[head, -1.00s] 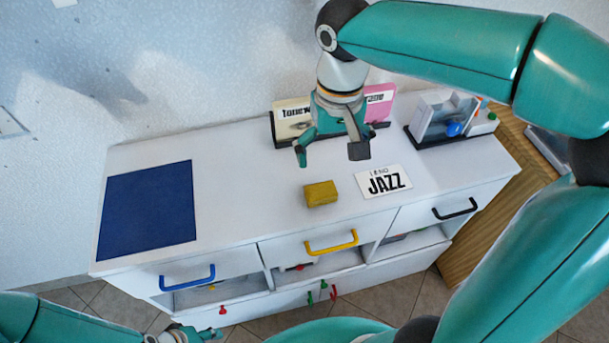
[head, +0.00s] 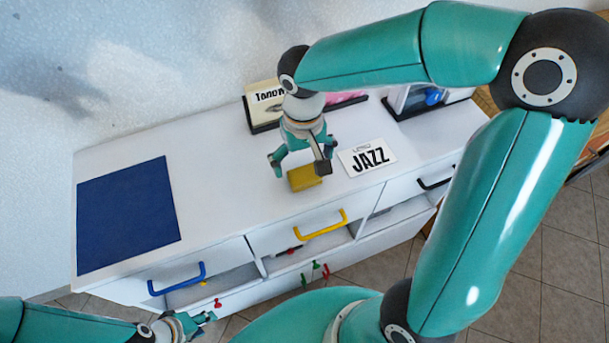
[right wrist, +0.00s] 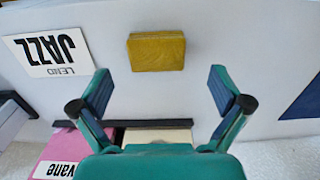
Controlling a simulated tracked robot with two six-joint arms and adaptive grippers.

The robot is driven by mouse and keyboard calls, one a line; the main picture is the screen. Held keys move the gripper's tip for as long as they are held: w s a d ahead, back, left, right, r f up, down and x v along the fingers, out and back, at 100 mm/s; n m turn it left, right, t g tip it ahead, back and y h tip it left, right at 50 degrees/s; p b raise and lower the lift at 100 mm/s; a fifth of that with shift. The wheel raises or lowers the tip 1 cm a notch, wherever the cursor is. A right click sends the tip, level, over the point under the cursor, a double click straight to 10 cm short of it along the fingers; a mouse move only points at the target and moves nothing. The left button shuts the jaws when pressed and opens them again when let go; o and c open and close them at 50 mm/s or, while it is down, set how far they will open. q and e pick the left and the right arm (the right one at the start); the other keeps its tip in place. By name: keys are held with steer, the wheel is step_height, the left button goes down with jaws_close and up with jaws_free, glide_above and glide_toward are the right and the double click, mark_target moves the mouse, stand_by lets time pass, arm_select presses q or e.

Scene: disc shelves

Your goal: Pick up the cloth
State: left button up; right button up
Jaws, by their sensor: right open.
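The cloth (head: 305,178) is a small yellow, block-shaped bundle on the white cabinet top, left of the JAZZ card. It also shows in the right wrist view (right wrist: 156,52), centred just beyond the fingertips. My right gripper (head: 299,166) is open and empty, with its fingers spread at the cloth's back side in the head view. In the right wrist view the open fingers (right wrist: 160,82) are apart from the cloth, which lies ahead of the gap between them. My left gripper (head: 200,320) is low at the bottom left, in front of the cabinet; its jaw state is unclear.
The JAZZ card (head: 367,157) lies close right of the cloth. Record sleeves (head: 264,97) stand in a rack behind my right gripper. A blue mat (head: 127,214) covers the left end. The cabinet top (head: 225,190) is clear between mat and cloth. Blue and yellow drawer handles (head: 322,226) face front.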

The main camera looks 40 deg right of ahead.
mark_target(305, 173)
steer(key=f, duration=0.5)
steer(key=shift+d+f, duration=0.1)
steer(key=shift+d, duration=0.15)
steer(key=c, duration=1.1)
step_height(305, 173, up, 20)
steer(key=p, duration=0.1)
steer(key=shift+p, duration=0.3)
